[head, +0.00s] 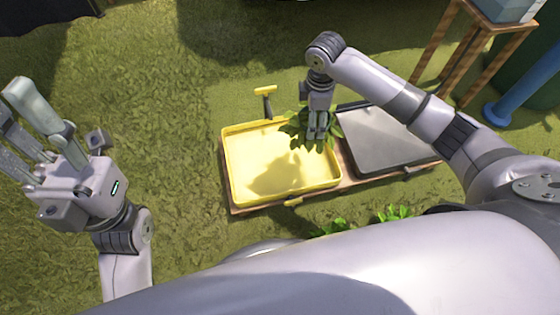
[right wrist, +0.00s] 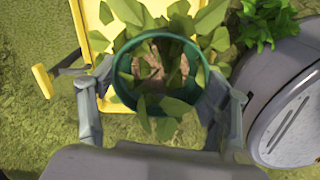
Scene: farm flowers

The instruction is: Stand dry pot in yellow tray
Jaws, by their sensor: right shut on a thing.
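My right gripper (head: 318,128) is shut on a green pot with a leafy plant; in the right wrist view its fingers are on both sides of the pot's rim (right wrist: 118,82). Brown soil shows between the leaves. In the head view the plant's leaves (head: 295,125) show around the gripper, and the pot is mostly hidden. They appear over the right side of the yellow tray (head: 229,170); the height above it is hard to tell. The tray looks empty, with a plant shadow on its floor. It also shows in the right wrist view (right wrist: 91,14). My left gripper (head: 18,112) is open and empty, far left of the tray.
A grey tray (head: 385,143) stands right of the yellow one on a wooden base (head: 245,209). A yellow-handled tool (head: 265,92) lies behind the yellow tray. Another leafy plant (head: 398,213) stands in front. A wooden stand (head: 440,50) and blue tube (head: 520,85) are at back right. Open grass lies left.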

